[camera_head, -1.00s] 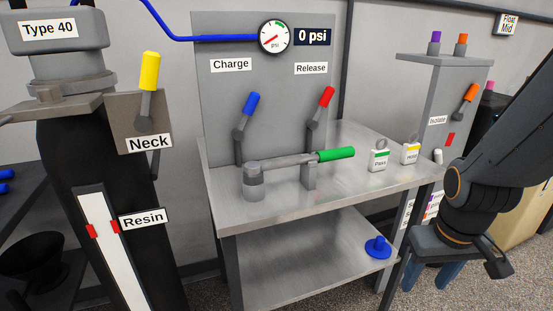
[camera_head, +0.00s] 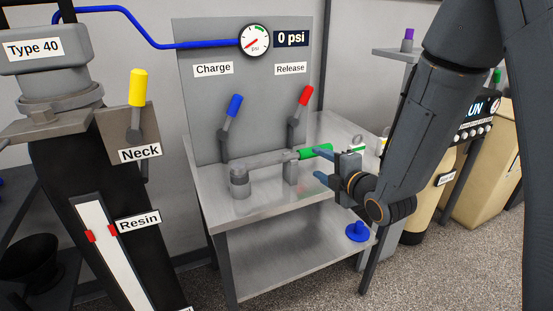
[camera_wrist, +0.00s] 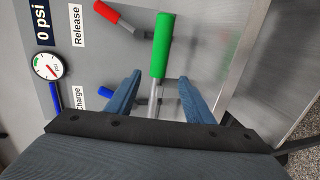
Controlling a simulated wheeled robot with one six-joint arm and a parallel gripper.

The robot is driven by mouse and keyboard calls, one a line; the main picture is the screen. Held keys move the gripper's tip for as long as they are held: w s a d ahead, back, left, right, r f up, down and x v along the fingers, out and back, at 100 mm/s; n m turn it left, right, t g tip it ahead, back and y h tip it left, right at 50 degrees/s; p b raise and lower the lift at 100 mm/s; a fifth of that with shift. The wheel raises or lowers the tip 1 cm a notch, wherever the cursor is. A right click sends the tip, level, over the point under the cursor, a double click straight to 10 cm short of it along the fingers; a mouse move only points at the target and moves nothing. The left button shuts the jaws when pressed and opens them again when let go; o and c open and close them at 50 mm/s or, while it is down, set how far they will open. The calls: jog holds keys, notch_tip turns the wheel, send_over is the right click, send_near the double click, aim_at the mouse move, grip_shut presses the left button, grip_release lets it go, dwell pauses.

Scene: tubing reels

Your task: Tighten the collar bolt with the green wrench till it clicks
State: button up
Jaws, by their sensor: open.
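The green wrench (camera_head: 312,152) lies level above the metal bench, its grey shaft running left to a round grey collar fitting (camera_head: 239,182); the collar bolt itself is too small to tell apart. My gripper (camera_head: 318,165) is at the green handle's right end, open, with nothing held. In the wrist view the green handle (camera_wrist: 162,45) points up the picture, and its shaft passes between the two blue fingers of my gripper (camera_wrist: 154,85), apart from both.
A blue Charge lever (camera_head: 235,105) and a red Release lever (camera_head: 304,97) stand behind the wrench. The gauge (camera_head: 254,40) reads 0 psi. A blue knob-like part (camera_head: 358,232) sits on the lower shelf (camera_head: 270,255). White-and-green tags are partly hidden behind my gripper.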

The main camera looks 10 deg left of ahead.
aim_at(308, 155)
jog(key=shift+p+x, duration=1.3)
jog(key=shift+x, duration=2.05)
jog(key=shift+w+r, duration=0.15)
jog(key=shift+r, duration=0.1)
grip_shut()
